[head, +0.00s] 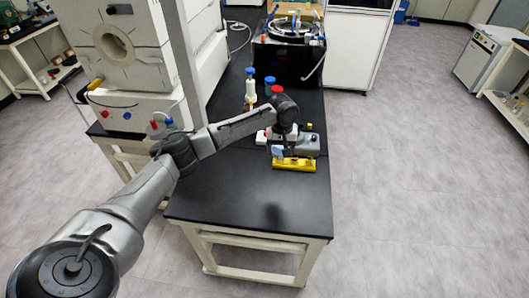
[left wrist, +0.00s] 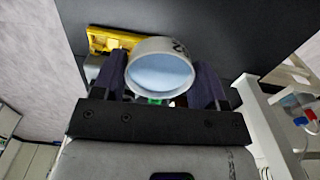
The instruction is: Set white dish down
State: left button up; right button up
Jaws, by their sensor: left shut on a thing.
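The white dish (left wrist: 160,72) is a small round cup with a pale blue inside and dark marks on its outer wall. In the left wrist view it sits between the two dark fingers of my left gripper (left wrist: 161,78), which is shut on it. My right gripper is not in view.
A yellow rack (head: 296,165) lies beside the gripper, with a grey device (head: 306,144) behind it. Blue-capped bottles (head: 250,88) stand farther back, before a black apparatus (head: 288,62). A large white machine (head: 130,50) is at the left. The bench's near part is clear.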

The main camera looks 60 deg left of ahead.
aim_at(259, 167)
pick_arm(q)
jog(key=a+f+n+b, duration=0.4)
jog(key=a+f+b, duration=0.65)
jog(key=a, duration=0.25)
jog(key=f+b, duration=0.1)
jog(key=f, duration=0.2)
jog(key=f+b, duration=0.1)
jog(key=f, duration=0.2)
jog(key=f+b, duration=0.1)
jog(key=f, duration=0.2)
jog(key=shift+s+d+b, duration=0.1)
jog(key=shift+s+b, duration=0.2)
jog(key=shift+s, duration=0.05)
jog(key=o, duration=0.6)
jog(key=shift+f, duration=0.1)
jog(key=shift+o, duration=0.2)
